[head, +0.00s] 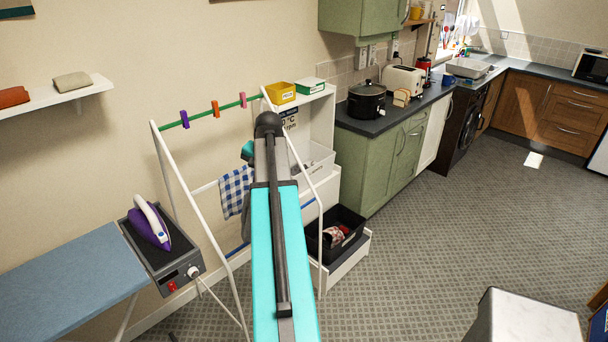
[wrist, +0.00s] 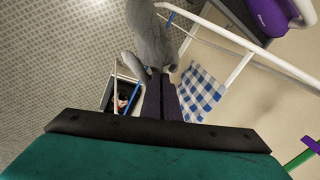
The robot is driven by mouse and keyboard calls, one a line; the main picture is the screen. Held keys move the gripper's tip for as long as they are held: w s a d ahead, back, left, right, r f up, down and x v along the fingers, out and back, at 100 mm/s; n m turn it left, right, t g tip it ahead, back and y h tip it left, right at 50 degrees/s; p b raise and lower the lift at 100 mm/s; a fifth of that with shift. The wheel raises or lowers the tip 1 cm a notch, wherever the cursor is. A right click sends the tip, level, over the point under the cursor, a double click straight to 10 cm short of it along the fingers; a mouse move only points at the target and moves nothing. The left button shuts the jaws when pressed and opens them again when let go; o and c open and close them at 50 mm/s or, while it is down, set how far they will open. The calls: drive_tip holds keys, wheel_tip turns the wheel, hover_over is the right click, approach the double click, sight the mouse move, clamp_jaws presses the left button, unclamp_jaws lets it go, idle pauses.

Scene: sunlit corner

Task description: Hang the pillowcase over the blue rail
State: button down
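A grey cloth, which I take as the pillowcase (wrist: 150,38), hangs from my gripper (wrist: 160,76) in the wrist view. The dark fingers are shut on its edge. In the head view my arm hides the fingers, and only a strip of the grey cloth (head: 246,222) shows beside the arm. The blue rail (head: 238,249) is a low bar of the white drying rack (head: 222,255). In the wrist view the blue rail (wrist: 131,96) shows on both sides of the cloth, which hides its middle. I cannot tell whether cloth and rail touch.
A blue-checked cloth (head: 233,190) hangs on a white bar beside the grey cloth. The rack's green top rail (head: 200,115) carries coloured pegs. A black crate (head: 335,232) with cloths stands right of the rack. An iron (head: 150,225) stands at left by the ironing board (head: 70,285).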

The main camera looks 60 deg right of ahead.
drive_tip(key=s+d+m+p, duration=0.2)
drive_tip(key=s+d+m, duration=0.2)
drive_tip(key=s+d, duration=0.4)
drive_tip(key=s, duration=0.3)
drive_tip(key=shift+s+r, duration=0.35)
drive_tip(key=shift+r, duration=0.05)
drive_tip(key=shift+w+d, duration=0.1)
drive_tip(key=shift+d, duration=0.05)
drive_tip(key=w+d, duration=0.4)
drive_tip(key=w, duration=0.7)
drive_tip(key=w+d, duration=0.3)
drive_tip(key=w, duration=0.7)
wheel_tip(320, 180, down, 19)
drive_tip(key=b, duration=0.4)
drive_tip(key=s+a+f+t+h+b, duration=0.1)
drive_tip(key=s+a+f+t+b, duration=0.15)
drive_tip(key=s+b, duration=0.35)
drive_tip(key=s+a+f+t+b, duration=0.1)
drive_tip(key=s+a+f+b, duration=0.15)
drive_tip(key=s, duration=0.45)
wheel_tip(320, 180, down, 10)
drive_tip(key=s+t+h+b, duration=0.1)
drive_tip(key=t+b, duration=0.2)
drive_tip(key=b, duration=1)
drive_tip(key=shift+s+f+b, duration=0.2)
drive_tip(key=shift+s+b, duration=0.15)
drive_tip(key=shift+b, duration=0.05)
